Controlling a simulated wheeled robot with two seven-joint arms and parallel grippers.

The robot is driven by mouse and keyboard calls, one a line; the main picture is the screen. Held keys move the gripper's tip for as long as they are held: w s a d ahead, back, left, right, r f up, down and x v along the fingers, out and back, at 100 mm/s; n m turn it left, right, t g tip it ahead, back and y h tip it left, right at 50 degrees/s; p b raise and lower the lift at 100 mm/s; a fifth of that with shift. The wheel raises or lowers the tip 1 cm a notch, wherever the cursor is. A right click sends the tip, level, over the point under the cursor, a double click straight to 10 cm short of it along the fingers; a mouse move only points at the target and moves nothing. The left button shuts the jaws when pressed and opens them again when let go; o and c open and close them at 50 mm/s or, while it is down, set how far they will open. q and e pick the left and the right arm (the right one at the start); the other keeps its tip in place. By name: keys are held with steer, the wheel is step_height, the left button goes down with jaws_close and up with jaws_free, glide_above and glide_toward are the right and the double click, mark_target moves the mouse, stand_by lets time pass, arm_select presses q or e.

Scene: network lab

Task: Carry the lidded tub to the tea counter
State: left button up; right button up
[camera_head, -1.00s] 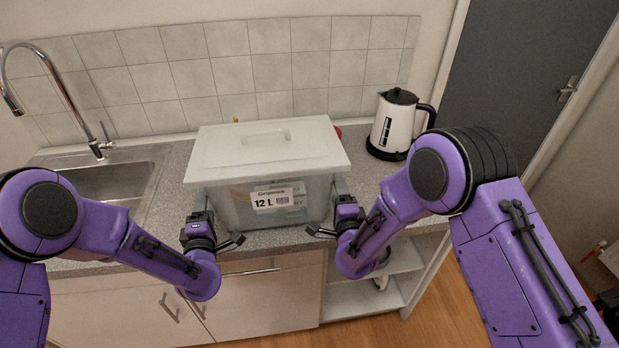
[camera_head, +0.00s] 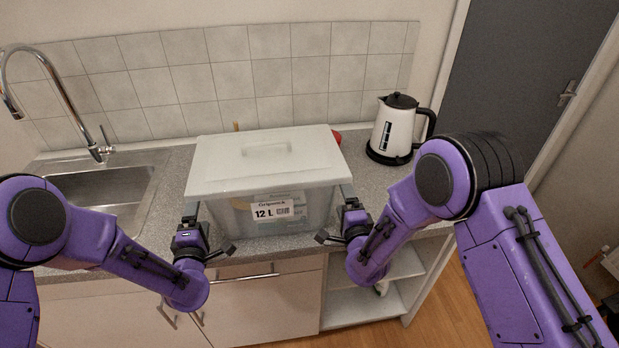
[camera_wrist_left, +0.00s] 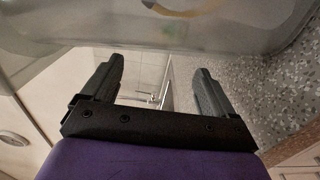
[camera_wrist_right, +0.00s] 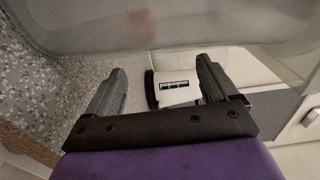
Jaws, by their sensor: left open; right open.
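The lidded tub (camera_head: 290,218) is translucent with a whitish lid (camera_head: 230,175) and a "12 L" label. In the head view it sits level on the speckled grey tea counter (camera_head: 370,200), near its front edge. My left gripper (camera_head: 191,212) is open beside the tub's left end, under the lid's overhang. My right gripper (camera_head: 348,192) is open beside the right end. The tub's wall crosses the top of the left wrist view (camera_wrist_left: 150,30) and the right wrist view (camera_wrist_right: 170,25). Nothing is between either pair of fingers.
A white and black kettle (camera_head: 396,128) stands to the right behind the tub. A steel sink (camera_head: 110,195) with a tall tap (camera_head: 60,85) is at the left. A red thing (camera_head: 337,137) shows partly behind the tub. A tiled wall (camera_head: 230,70) closes the back.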

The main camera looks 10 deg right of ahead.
steer(key=shift+s, duration=0.1)
arm_select(q)
steer(key=s, duration=1.2)
arm_select(e)
steer(key=s, duration=1.2)
steer(key=shift+d, duration=0.1)
